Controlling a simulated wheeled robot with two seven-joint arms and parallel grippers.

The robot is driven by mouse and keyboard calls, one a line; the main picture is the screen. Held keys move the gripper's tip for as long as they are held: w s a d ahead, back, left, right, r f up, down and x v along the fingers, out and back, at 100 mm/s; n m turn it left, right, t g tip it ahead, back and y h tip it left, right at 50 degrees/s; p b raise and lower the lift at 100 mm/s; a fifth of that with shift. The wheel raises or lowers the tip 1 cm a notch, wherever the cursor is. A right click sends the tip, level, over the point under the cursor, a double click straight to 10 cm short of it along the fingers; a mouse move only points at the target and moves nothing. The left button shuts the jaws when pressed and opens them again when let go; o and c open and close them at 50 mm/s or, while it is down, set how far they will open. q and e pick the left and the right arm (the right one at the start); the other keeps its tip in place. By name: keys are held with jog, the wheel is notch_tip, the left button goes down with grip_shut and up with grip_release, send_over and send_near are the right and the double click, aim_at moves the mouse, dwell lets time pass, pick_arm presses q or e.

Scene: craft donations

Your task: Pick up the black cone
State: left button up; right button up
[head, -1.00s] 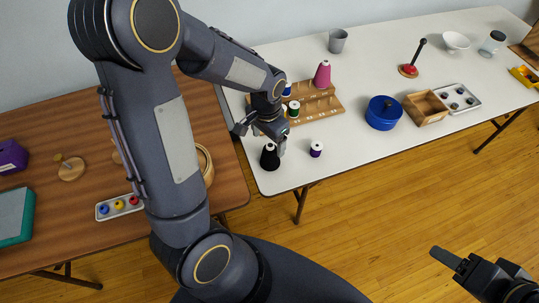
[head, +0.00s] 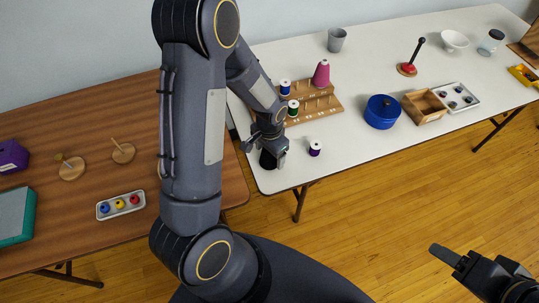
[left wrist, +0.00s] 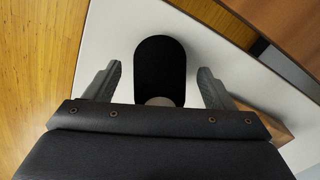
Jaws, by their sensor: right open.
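The black cone (head: 267,160) stands on the white table near its left front corner, partly covered by my left gripper in the head view. My left gripper (head: 264,151) is at the cone, coming from above and behind it. In the left wrist view the black cone (left wrist: 160,65) lies between the two grey fingers, with a visible gap on each side, so the gripper is open and not closed on it. My right gripper (head: 446,256) is open and empty over the floor at the lower right.
A wooden spool rack (head: 322,104) with a pink cone (head: 321,74) stands just behind the black cone. A purple spool (head: 315,149) stands to its right. A blue pot (head: 382,112) is further right. The brown table (head: 110,180) adjoins on the left.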

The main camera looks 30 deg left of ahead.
pick_arm(q)
jog(key=c, duration=1)
jog(key=shift+r, duration=0.15)
